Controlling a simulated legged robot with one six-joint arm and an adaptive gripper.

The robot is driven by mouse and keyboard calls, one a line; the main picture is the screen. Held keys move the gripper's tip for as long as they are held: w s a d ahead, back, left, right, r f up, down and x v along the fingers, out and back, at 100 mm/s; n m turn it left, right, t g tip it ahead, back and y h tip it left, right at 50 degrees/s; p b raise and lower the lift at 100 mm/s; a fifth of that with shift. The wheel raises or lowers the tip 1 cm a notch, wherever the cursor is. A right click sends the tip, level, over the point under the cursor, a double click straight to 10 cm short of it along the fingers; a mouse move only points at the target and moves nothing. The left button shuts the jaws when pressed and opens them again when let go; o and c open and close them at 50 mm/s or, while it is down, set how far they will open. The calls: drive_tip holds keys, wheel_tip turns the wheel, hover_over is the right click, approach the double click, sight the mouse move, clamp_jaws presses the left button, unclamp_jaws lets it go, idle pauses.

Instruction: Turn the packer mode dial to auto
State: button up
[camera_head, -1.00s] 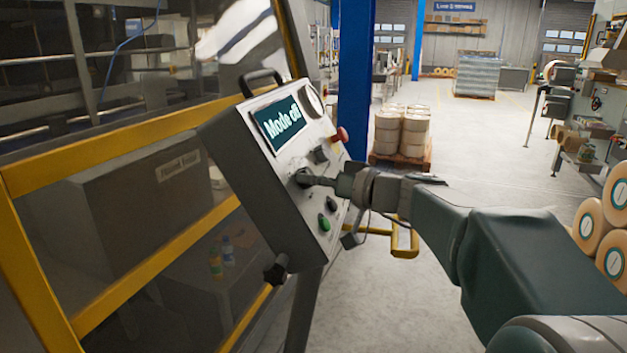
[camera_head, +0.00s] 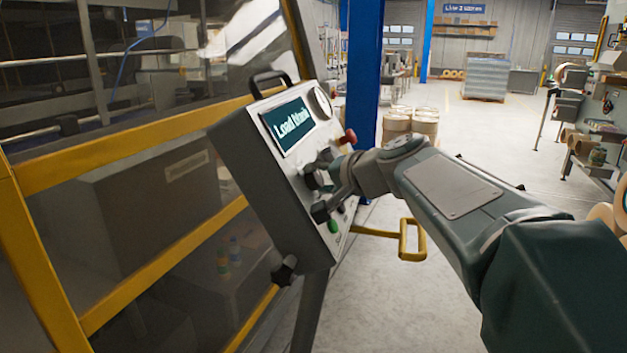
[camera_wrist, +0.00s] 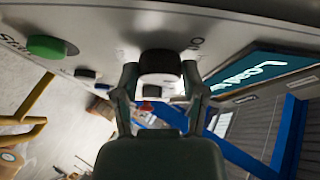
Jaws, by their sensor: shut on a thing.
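The mode dial (camera_wrist: 160,67) is a dark round knob on the sloping grey control panel (camera_head: 254,185). In the wrist view it sits between the two fingers of my gripper (camera_head: 318,194), which is shut on it. In the head view my gripper's fingers hide most of the dial. The panel's teal screen (camera_head: 288,125) shows white text that seems to read "Load blank". The screen also shows tilted at the right of the wrist view (camera_wrist: 265,73).
A green button (camera_head: 334,226) sits below the dial and a red button (camera_head: 348,137) stands at the panel's upper right edge. A black handle (camera_head: 270,80) tops the panel. A yellow rail (camera_head: 412,240) juts out at right. The yellow-framed machine guard is at left.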

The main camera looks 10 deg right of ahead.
drive_tip(key=m+g, duration=0.1)
drive_tip(key=m, duration=0.1)
drive_tip(key=m+h, duration=0.1)
drive_tip(key=m, duration=0.1)
drive_tip(key=shift+w+r+g+h, duration=0.1)
drive_tip(key=shift+r+g+h, duration=0.05)
drive_tip(key=shift+g+h, duration=0.2)
drive_tip(key=shift+m, duration=0.4)
drive_tip(key=o, duration=1.2)
drive_tip(key=shift+g, duration=0.25)
drive_tip(key=shift+c, duration=0.2)
drive_tip(key=v, duration=1.1)
drive_tip(key=shift+s+d+r, duration=0.15)
drive_tip(key=shift+s, duration=0.15)
